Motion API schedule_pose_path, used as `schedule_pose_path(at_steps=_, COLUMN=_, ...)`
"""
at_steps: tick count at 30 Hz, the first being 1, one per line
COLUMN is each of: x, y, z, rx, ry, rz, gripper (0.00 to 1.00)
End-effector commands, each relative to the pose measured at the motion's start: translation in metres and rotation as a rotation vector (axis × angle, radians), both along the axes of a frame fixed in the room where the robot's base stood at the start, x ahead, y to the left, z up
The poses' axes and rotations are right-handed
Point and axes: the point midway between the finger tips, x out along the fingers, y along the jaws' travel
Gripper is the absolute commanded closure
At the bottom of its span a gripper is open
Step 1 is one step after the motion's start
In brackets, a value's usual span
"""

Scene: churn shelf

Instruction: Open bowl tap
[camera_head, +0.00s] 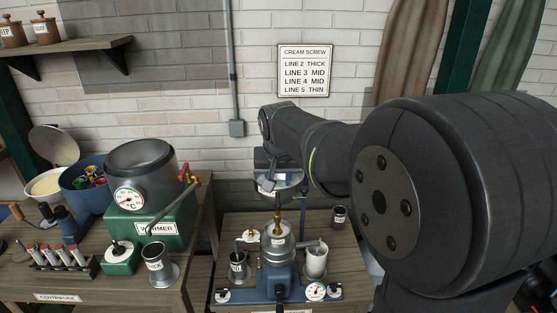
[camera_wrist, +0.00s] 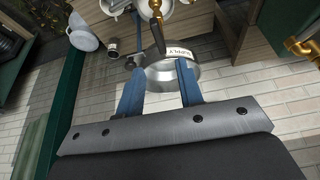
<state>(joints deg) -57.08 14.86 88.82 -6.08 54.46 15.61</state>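The supply bowl (camera_head: 290,182) is a metal bowl on top of the blue cream separator (camera_head: 277,270) in the head view. In the wrist view the bowl (camera_wrist: 160,76), labelled SUPPLY, lies just beyond my fingertips. A brass tap (camera_wrist: 156,8) with a dark lever (camera_wrist: 158,38) shows above it in that view. I cannot tell whether the tap is open or closed. My gripper (camera_wrist: 159,68) is open, with its two blue fingers apart and nothing clearly held. Whether the fingers touch the bowl is unclear. In the head view the fingers are mostly hidden.
A green warmer (camera_head: 158,225) with a brass, red-handled tap (camera_head: 187,178) stands left of the separator. Metal cups (camera_head: 316,262) stand beside the separator. A small dark cup (camera_head: 340,217) sits behind right. A brick wall with a cream screw sign (camera_head: 305,70) is behind.

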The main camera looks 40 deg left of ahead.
Motion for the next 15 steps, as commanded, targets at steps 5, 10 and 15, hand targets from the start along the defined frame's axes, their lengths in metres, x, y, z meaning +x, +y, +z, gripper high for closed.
schedule_pose_path(at_steps=5, x=-0.012, y=-0.011, z=0.041, rx=0.004, ry=-0.003, rz=0.0, gripper=0.66)
schedule_pose_path(at_steps=10, x=-0.02, y=-0.019, z=0.067, rx=0.002, ry=-0.001, rz=0.0, gripper=0.66)
schedule_pose_path(at_steps=15, x=-0.024, y=-0.022, z=0.079, rx=0.001, ry=-0.001, rz=0.0, gripper=0.66)
